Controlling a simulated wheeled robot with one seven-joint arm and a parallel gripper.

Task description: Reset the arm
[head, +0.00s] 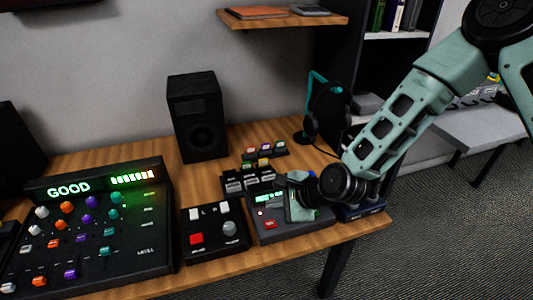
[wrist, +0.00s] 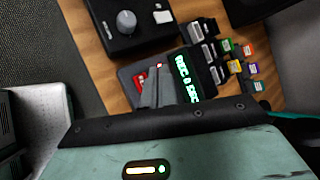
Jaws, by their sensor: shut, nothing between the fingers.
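My arm reaches in from the upper right in the head view, and my gripper (head: 298,204) is low over a dark device with a green lit display (head: 268,198). In the wrist view, my gripper's fingers (wrist: 152,84) are together with nothing between them. They lie in front of the same device, beside its green display (wrist: 186,75) and a red button (wrist: 140,80). I cannot tell whether the fingertips touch the device. Part of the device is hidden by my gripper.
A mixer panel reading GOOD (head: 95,225) and a small box with a red button (head: 213,230) stand left on the wooden table (head: 140,160). Behind are a speaker (head: 197,118), several coloured connectors (head: 265,150) and headphones on a stand (head: 325,110). A shelf (head: 285,20) hangs above.

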